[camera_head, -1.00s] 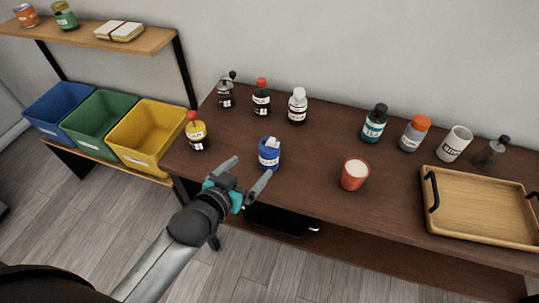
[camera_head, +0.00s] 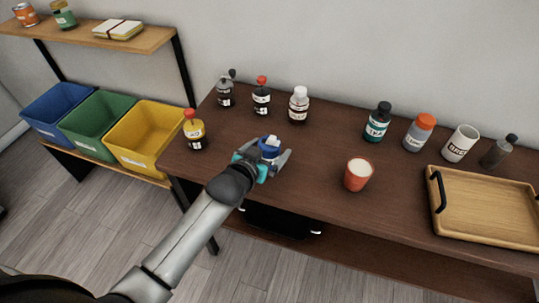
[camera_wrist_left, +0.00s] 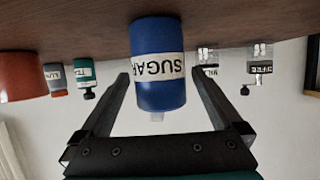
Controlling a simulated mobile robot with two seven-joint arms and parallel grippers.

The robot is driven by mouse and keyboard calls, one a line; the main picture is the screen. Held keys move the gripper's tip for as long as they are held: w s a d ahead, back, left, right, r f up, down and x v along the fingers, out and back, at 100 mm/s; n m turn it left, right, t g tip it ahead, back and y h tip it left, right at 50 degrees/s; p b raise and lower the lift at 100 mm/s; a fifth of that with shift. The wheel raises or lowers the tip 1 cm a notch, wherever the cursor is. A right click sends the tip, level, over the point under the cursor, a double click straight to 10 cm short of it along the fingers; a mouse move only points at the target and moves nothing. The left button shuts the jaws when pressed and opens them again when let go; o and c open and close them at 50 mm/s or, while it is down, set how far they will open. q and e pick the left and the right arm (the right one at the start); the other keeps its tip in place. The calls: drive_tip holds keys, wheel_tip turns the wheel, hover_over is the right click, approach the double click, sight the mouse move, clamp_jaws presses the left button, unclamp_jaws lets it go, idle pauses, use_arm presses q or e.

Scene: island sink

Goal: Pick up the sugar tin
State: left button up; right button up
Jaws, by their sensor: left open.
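The sugar tin (camera_head: 269,148) is a blue can with a white label, standing on the dark wooden table. In the left wrist view the sugar tin (camera_wrist_left: 158,65) appears upside down, with "SUGAR" readable on its label. My left gripper (camera_head: 275,158) is open with its fingers on either side of the tin. In the left wrist view the two fingers of my left gripper (camera_wrist_left: 160,85) flank the tin, with gaps visible on both sides. The lower part of the tin is hidden by the gripper in the head view. My right gripper is not in view.
Several bottles line the back. A wooden tray (camera_head: 485,210) is at the right. The table between tin and cup is clear.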

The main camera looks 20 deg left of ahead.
use_arm(q)
drive_tip(key=shift+w, duration=0.15)
drive_tip(key=c, duration=1.5)
